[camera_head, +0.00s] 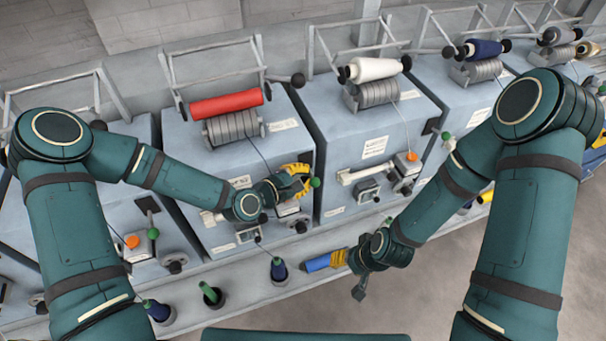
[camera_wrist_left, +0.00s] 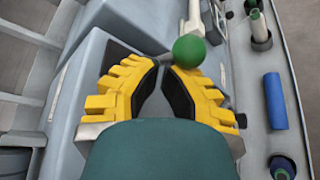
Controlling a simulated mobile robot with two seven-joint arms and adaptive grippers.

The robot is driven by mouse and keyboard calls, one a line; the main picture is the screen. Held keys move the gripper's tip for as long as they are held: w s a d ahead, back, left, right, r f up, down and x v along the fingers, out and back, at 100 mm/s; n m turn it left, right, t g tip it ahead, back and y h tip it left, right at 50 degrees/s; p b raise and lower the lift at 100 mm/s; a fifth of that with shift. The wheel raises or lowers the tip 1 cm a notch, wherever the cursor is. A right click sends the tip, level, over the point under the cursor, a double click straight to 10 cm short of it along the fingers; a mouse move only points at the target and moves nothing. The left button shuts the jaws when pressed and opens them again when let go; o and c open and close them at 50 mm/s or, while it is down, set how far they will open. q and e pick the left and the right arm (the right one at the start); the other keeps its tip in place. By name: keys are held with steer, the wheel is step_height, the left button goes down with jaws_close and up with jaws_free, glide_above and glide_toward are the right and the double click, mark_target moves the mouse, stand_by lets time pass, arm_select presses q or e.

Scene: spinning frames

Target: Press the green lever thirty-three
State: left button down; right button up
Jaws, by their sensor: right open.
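A green lever knob (camera_head: 315,182) stands out from the front of the machine with the red spool. It also shows in the left wrist view (camera_wrist_left: 189,51), just past my fingertips. My left gripper (camera_head: 302,178) has yellow fingers and is right beside the knob, to its left in the head view. In the left wrist view its fingertips (camera_wrist_left: 162,67) come close together with nothing seen held between them. Whether a finger touches the knob I cannot tell. My right gripper (camera_head: 351,273) is open and empty, low over the front rail. The number thirty-three cannot be read.
Other green knobs sit on the left machine (camera_head: 153,234) and the right machine (camera_head: 446,136). Orange buttons (camera_head: 132,241) are close by. The floor (camera_head: 430,300) in front is clear.

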arm_select(q)
steer(key=shift+r+n+g+p, duration=0.25)
steer(key=shift+n+g+p, duration=0.2)
steer(key=shift+n+g, duration=0.05)
arm_select(e)
steer(key=shift+w+r, duration=0.2)
steer(key=shift+r, duration=0.3)
stand_by(1.1)
arm_select(q)
steer(key=shift+r, duration=0.25)
arm_select(e)
steer(key=shift+r, duration=0.2)
stand_by(1.3)
arm_select(q)
steer(key=shift+d+r+p, duration=0.1)
steer(key=shift+r+p, duration=0.5)
steer(key=shift+p, duration=0.05)
arm_select(e)
steer(key=shift+r, duration=0.45)
